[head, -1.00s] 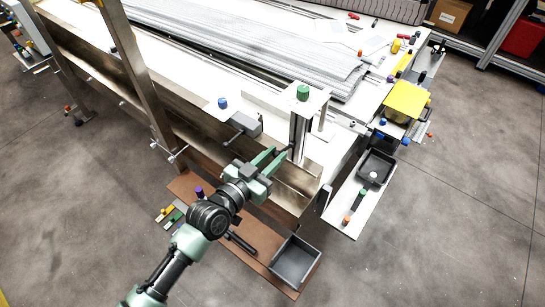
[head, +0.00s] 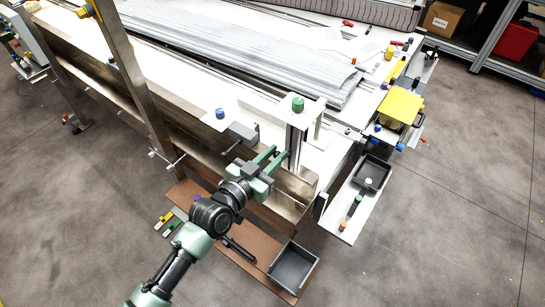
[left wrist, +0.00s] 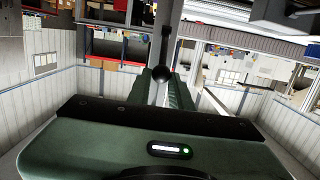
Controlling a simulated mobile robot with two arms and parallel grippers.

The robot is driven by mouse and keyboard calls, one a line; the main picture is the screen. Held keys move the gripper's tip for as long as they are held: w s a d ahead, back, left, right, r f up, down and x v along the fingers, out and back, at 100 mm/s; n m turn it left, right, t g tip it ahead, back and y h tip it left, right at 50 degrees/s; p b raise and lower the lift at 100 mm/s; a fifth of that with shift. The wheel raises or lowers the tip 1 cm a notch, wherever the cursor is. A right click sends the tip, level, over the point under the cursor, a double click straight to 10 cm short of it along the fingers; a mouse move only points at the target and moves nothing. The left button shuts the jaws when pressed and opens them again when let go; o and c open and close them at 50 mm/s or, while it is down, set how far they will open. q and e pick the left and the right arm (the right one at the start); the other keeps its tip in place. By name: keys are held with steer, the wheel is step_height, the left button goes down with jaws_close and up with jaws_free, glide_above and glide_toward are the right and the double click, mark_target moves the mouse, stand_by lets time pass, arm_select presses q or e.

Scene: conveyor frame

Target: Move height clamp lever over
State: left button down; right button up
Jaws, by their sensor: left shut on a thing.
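The left wrist view shows a dark lever with a round ball knob (left wrist: 161,73) and a thin rod. The knob sits between the two green fingers of my left gripper (left wrist: 162,88), which is shut on it. In the head view my left gripper (head: 279,156) is at the front edge of the conveyor frame, with its fingertips at the foot of an upright metal post (head: 295,143). The post carries a green knob (head: 297,104) on top. The lever is hidden by the fingers in the head view. My right gripper is not in view.
A grey clamp block (head: 242,132) with a short handle stands left of the gripper. A brown shelf (head: 257,254) with a dark tray (head: 293,267) lies below my arm. A white side shelf (head: 343,229) holds another black tray (head: 373,173). The floor at right is clear.

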arm_select(q)
steer(key=shift+w+r, duration=0.1)
steer(key=shift+r, duration=0.15)
steer(key=shift+w+d+r+p, duration=0.2)
steer(key=shift+w+r+p, duration=0.1)
steer(key=shift+r, duration=0.05)
steer(key=shift+w+d+r, duration=0.2)
steer(key=shift+w+d, duration=0.1)
steer(key=shift+w, duration=0.05)
steer(key=shift+r, duration=0.1)
steer(key=shift+w+d+r+p, duration=0.1)
steer(key=shift+w+d+p, duration=0.1)
steer(key=shift+p, duration=0.1)
steer(key=c, duration=1.2)
jaws_free()
